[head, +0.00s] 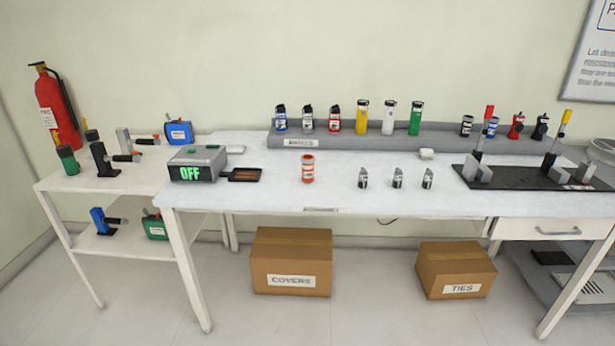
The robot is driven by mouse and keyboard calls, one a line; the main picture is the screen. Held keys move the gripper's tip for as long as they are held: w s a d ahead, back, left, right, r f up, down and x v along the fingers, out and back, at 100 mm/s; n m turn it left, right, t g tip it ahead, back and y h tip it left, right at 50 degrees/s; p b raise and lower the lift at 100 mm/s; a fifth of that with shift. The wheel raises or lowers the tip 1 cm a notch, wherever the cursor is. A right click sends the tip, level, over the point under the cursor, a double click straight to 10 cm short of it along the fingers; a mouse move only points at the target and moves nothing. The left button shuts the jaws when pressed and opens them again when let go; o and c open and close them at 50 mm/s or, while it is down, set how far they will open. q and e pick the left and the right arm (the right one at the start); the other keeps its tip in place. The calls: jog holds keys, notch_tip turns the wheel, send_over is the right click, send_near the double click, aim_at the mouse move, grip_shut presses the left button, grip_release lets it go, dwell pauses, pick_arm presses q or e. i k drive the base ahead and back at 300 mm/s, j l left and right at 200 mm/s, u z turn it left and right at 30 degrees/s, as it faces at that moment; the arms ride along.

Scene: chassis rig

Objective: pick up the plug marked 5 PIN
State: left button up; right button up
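Three small grey-and-black pieces with pale labels stand in a row on the white table: the left one (363,179), the middle one (398,178) and the right one (428,179). They may be plugs, but their labels are too small to read. I cannot tell which thing is marked 5 PIN. Neither of my grippers is in view.
An orange canister (308,169) stands left of the row. A grey box reading OFF (198,164) and a dark tray (245,175) are further left. Several coloured canisters stand on the back ledge (345,141). A black rig plate (520,181) lies right.

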aim_at(363, 178)
jog(key=i+l, duration=0.1)
jog(key=l, duration=0.8)
jog(key=i+l, duration=0.15)
jog(key=l, duration=0.35)
